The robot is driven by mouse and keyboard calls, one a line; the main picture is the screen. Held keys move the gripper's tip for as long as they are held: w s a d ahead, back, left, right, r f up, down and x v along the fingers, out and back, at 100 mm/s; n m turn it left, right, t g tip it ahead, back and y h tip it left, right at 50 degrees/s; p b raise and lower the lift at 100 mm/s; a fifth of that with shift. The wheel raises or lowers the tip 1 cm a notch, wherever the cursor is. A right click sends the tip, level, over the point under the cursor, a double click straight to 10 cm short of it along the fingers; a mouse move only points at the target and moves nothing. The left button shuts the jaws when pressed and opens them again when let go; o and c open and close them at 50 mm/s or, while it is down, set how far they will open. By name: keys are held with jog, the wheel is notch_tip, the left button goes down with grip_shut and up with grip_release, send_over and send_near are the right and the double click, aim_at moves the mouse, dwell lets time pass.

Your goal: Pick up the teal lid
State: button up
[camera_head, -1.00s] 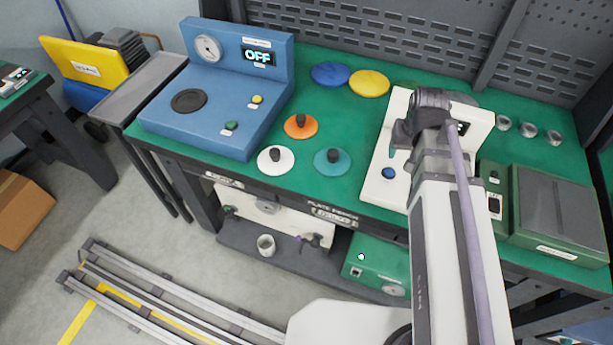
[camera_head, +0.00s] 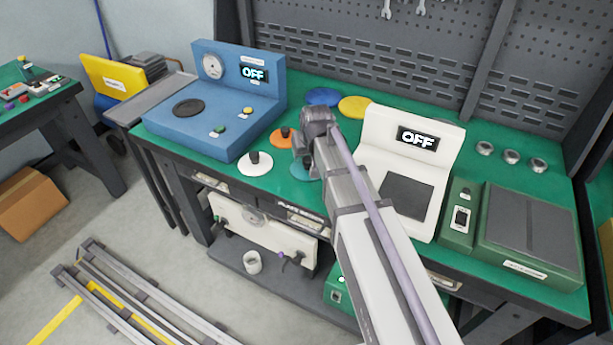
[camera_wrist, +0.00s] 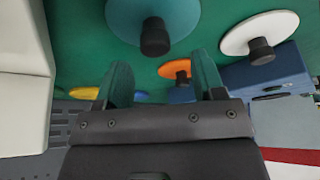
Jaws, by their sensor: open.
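The teal lid (camera_head: 301,168) lies on the green bench top, mostly hidden behind my arm in the head view. In the wrist view the teal lid (camera_wrist: 135,12) shows at the top, with its black knob (camera_wrist: 154,38) pointing towards my gripper. My gripper (camera_wrist: 160,72) is open and empty. Its two fingers reach towards the lid, with the knob ahead of the gap between them and apart from both. The fingertips are hidden in the head view.
An orange lid (camera_head: 284,138) and a white lid (camera_head: 255,164) lie close by. Blue (camera_head: 322,96) and yellow (camera_head: 355,106) discs lie behind. A blue tester (camera_head: 205,120) stands left and a white tester (camera_head: 415,165) right of my arm.

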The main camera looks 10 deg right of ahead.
aim_at(308, 159)
jog(key=b+x, duration=0.5)
jog(key=shift+s+d+f, duration=0.1)
jog(key=shift+d+f, duration=0.1)
jog(key=shift+d, duration=0.05)
jog(key=shift+r, duration=0.25)
grip_shut()
